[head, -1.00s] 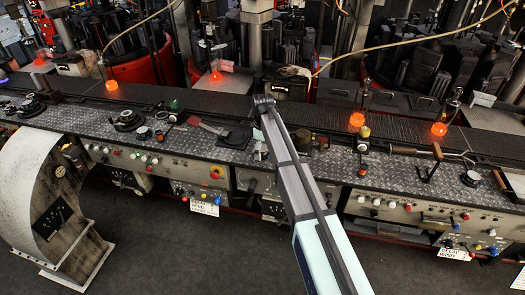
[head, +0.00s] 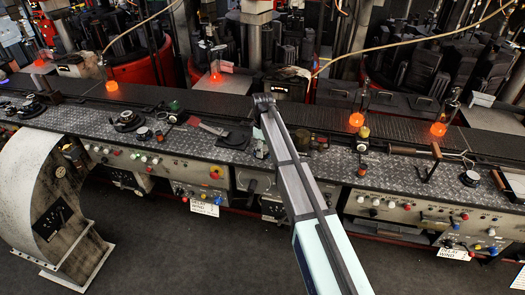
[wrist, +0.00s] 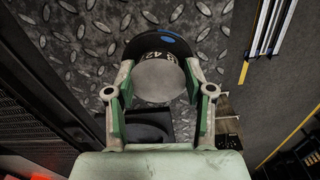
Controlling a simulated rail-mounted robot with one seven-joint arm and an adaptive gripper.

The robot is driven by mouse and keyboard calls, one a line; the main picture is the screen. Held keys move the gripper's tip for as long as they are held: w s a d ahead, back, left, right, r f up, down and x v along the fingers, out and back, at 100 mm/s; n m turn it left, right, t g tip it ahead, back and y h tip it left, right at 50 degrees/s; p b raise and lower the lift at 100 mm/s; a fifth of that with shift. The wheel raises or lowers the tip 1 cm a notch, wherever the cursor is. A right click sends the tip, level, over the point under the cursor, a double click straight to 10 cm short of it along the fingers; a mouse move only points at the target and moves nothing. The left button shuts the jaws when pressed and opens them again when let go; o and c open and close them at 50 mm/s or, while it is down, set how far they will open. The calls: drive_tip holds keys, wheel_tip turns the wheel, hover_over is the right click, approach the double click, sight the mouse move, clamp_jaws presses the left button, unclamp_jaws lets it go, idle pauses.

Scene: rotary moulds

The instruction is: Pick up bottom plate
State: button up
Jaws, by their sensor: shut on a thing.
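The bottom plate (wrist: 158,80) shows in the wrist view as a round, pale grey disc. A dark rim behind it carries white characters and a blue mark. My gripper (wrist: 158,73) has one finger on each side of the disc and is shut on it. The fingers have green inner sides. The underside of the plate is hidden, and I cannot tell its clearance from the surface behind it. In the head view my gripper (head: 260,150) is small at the end of my arm, over the tread-plate bench; the plate cannot be made out there.
The tread-plate bench (head: 335,168) holds a red-handled tool (head: 205,127), several round dark parts and a long-handled tool (head: 415,151) at right. Behind it runs a dark conveyor (head: 200,104) with glowing orange bottles (head: 356,118). Control panels (head: 410,210) line the front.

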drive_tip(key=shift+s+f, duration=0.25)
drive_tip(key=shift+f, duration=0.1)
drive_tip(key=shift+w+r+b, duration=0.1)
drive_tip(key=shift+r+b, duration=0.25)
drive_tip(key=shift+r, duration=0.2)
clamp_jaws()
wheel_tip(320, 180, up, 19)
drive_tip(key=b, duration=0.4)
drive_tip(key=shift+w, duration=0.15)
